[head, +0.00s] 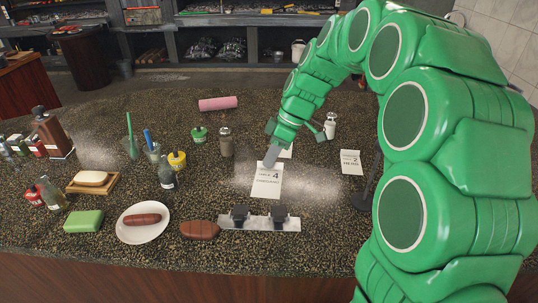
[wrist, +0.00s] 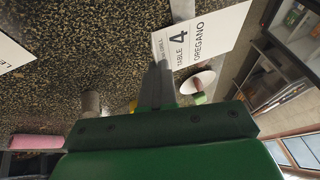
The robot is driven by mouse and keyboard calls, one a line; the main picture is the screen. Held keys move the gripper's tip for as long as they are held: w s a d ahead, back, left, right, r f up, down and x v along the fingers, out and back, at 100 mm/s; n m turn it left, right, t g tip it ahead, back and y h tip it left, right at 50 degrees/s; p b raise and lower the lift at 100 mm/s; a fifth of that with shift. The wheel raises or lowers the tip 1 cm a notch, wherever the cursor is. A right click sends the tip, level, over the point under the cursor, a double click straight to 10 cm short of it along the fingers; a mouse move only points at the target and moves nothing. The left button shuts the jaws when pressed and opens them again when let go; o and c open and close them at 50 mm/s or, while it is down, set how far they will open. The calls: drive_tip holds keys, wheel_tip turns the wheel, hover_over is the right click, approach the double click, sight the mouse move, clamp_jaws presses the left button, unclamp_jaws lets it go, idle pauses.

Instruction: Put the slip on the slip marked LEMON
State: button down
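My gripper (head: 270,158) is above the middle of the counter, its narrow fingers together on one end of a white slip (head: 267,182). In the wrist view this slip (wrist: 205,38) reads TABLE 4 OREGANO, and the fingertips (wrist: 158,68) meet its near corner. It looks raised off the counter. A second slip (head: 285,153) lies behind the gripper, mostly hidden. A third slip (head: 351,162), with a 2, lies to the right; its small word is unreadable. In the wrist view a slip (wrist: 12,54) at the left edge shows letters like LE, the rest cut off.
A metal rail (head: 287,224) with two black clips lies at the front. Left are a sausage plate (head: 124,232), a brown block (head: 199,230), a green block (head: 83,221) and several bottles. A shaker (head: 226,142) and a white shaker (head: 330,126) stand near the arm.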

drive_tip(key=shift+s+d, duration=0.15)
drive_tip(key=w+d+m+t+h, duration=0.2)
drive_tip(key=w+d+m+t, duration=0.5)
drive_tip(key=w+d+m, duration=0.7)
drive_tip(key=w+a+f+m, duration=0.1)
drive_tip(key=w+f, duration=0.1)
drive_tip(key=w, duration=0.1)
drive_tip(key=w+a+f+m, duration=0.1)
drive_tip(key=w+a+f, duration=0.1)
drive_tip(key=w+f, duration=0.1)
drive_tip(key=w+a+f+m, duration=0.1)
drive_tip(key=w+f, duration=0.1)
drive_tip(key=w, duration=0.1)
drive_tip(key=shift+w+a+f, duration=0.3)
drive_tip(key=shift+a+f, duration=0.05)
drive_tip(key=shift+a, duration=0.05)
drive_tip(key=shift+w+f, duration=0.4)
drive_tip(key=shift+w, duration=0.15)
drive_tip(key=shift+w+a+f, duration=0.1)
drive_tip(key=shift+w+f, duration=0.05)
drive_tip(key=shift+f, duration=0.05)
drive_tip(key=shift+w+f, duration=0.1)
drive_tip(key=shift+f, duration=1.6)
drive_tip(key=shift+f, duration=0.15)
